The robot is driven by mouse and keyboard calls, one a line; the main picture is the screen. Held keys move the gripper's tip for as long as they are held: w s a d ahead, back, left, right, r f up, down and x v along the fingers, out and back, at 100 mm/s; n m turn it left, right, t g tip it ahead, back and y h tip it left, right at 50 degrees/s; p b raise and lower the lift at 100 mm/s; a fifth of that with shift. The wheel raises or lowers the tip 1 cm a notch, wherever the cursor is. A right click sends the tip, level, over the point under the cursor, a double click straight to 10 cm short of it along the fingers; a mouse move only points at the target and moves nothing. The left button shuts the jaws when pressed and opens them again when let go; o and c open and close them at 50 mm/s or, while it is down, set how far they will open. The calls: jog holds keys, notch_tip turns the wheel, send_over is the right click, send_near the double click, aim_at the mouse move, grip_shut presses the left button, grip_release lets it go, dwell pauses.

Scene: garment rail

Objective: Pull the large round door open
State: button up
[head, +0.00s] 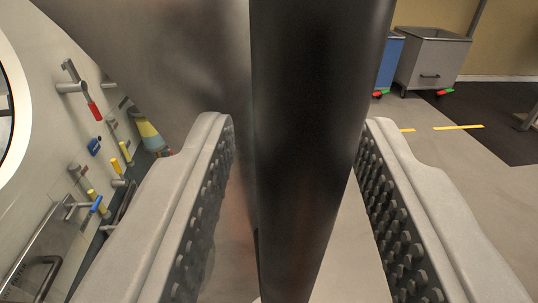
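A large brushed-metal surface with a curved lower-left edge, apparently the round door (165,60), fills the upper left of the head view. A thick dark upright bar (315,60), which looks like its handle, runs down the middle of the view. My gripper (298,121) is open, with one studded finger on each side of the bar. A narrow gap shows beside the left finger, and a gap shows at the lower right. Whether a finger touches the bar higher up I cannot tell. The bar's ends and mounts are out of view.
A pale panel (40,130) at left carries several valves and levers, including a red-handled one (93,110). A grey wheeled bin (432,60) and a blue one (389,62) stand at the back right. Clear floor with yellow marks (458,127) and a dark mat (490,115) lies at right.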

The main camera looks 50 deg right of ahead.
dwell(0.3)
jog(key=v, duration=1.7)
jog(key=shift+a, duration=0.2)
jog(key=shift+s, duration=0.1)
dwell(0.4)
jog(key=shift+r, duration=0.1)
